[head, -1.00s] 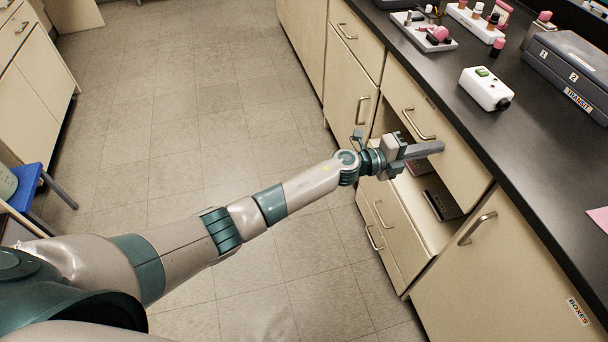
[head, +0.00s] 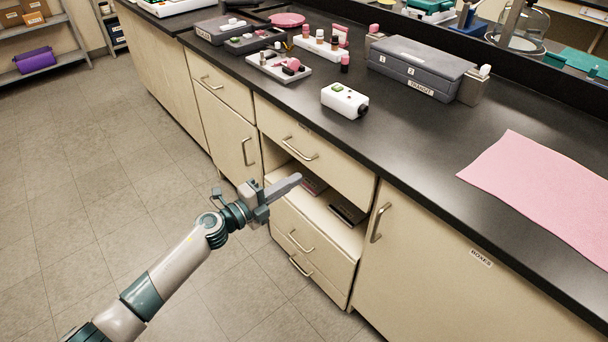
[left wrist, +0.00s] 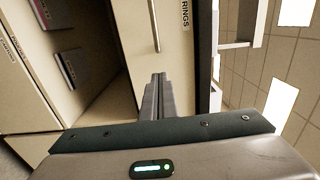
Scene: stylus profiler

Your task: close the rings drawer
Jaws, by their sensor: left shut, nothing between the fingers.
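The rings drawer (head: 318,158) is the top drawer front under the counter, with a bar handle (head: 300,150). In the left wrist view its front (left wrist: 130,35) shows sideways with a RINGS label (left wrist: 186,14) beside the handle (left wrist: 154,25). The front looks flush or nearly flush with the cabinet; I cannot make out a gap. My left gripper (head: 296,180) is shut and empty. Its fingers, also in the left wrist view (left wrist: 158,90), point toward the drawer's front, below the handle in the head view. I cannot tell whether they touch it. My right gripper is out of view.
An open compartment (head: 325,208) under the drawer holds dark box-like items (head: 347,213). Lower drawers (head: 310,255) and a BOXES door (head: 430,260) adjoin it. The counter above carries a white device (head: 345,101) and a grey TRANSIT case (head: 420,68). The floor to the left is clear.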

